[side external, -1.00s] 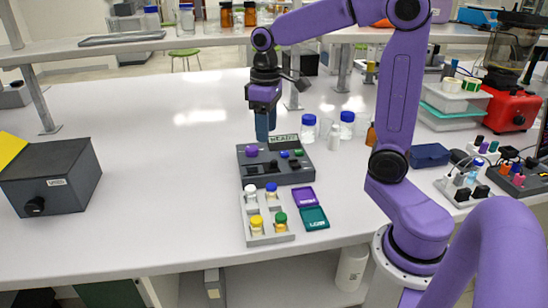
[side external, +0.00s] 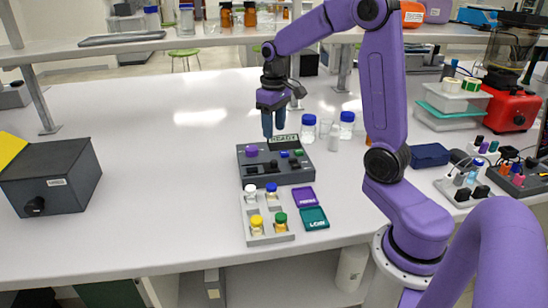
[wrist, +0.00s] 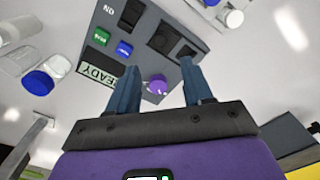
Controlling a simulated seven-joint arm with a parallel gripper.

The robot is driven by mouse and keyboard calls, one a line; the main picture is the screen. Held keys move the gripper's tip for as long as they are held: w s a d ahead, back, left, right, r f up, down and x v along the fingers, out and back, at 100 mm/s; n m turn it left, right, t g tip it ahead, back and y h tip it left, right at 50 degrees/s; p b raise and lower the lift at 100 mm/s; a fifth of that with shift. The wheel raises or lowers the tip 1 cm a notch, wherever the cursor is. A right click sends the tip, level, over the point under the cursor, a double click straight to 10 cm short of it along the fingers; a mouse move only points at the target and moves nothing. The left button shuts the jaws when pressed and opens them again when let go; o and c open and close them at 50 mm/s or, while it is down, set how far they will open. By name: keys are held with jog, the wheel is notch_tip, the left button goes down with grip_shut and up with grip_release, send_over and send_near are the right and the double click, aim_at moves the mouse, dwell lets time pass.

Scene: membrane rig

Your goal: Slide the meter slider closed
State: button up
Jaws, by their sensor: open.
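The meter is a dark grey box (side external: 300,174) with a READY display (side external: 284,140), a purple knob (side external: 252,151), and a blue and a green button. My gripper (side external: 273,135) is above the back of the meter, fingers pointing down, open and empty. In the wrist view my gripper's fingertips (wrist: 157,72) stand either side of the purple knob (wrist: 157,86), seemingly apart from it.
A grey tray (side external: 247,222) with several capped vials stands in front of the meter, beside purple (side external: 304,197) and teal (side external: 314,218) boxes. Blue-capped bottles (side external: 308,130) stand behind right. A dark box (side external: 55,180) is far left. The bench between is clear.

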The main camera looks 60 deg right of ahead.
aim_at(274, 161)
notch_tip(274, 161, down, 11)
jog(key=shift+r, duration=0.15)
dwell(0.4)
grip_shut()
